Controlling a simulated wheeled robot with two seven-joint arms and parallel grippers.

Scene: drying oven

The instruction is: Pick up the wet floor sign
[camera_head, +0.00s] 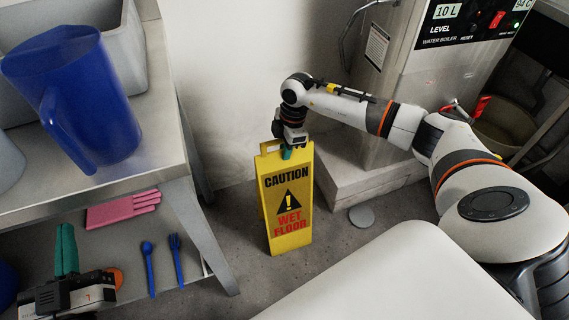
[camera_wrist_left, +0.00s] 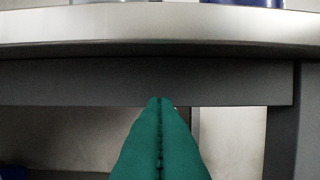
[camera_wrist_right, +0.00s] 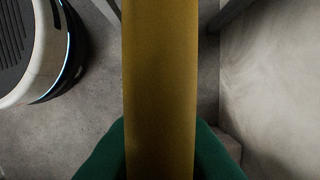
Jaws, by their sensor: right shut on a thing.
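The yellow wet floor sign (camera_head: 288,205) stands upright near the wall in the head view, with its "CAUTION WET FLOOR" face toward me. My right gripper (camera_head: 287,152) is at the sign's top edge, shut on it. In the right wrist view the yellow sign (camera_wrist_right: 160,80) runs between the green fingers (camera_wrist_right: 160,160). Whether the sign's base touches the floor is hard to tell. My left gripper (camera_head: 66,250) is at the lower left, in front of the table; its green fingers (camera_wrist_left: 160,130) are together and empty in the left wrist view.
A steel table (camera_head: 165,130) stands at the left with a blue jug (camera_head: 75,95) on top. Pink gloves (camera_head: 122,208) and blue utensils (camera_head: 149,270) lie on its lower shelf. A water boiler (camera_head: 405,70) on a pale plinth (camera_head: 350,180) stands right of the sign.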

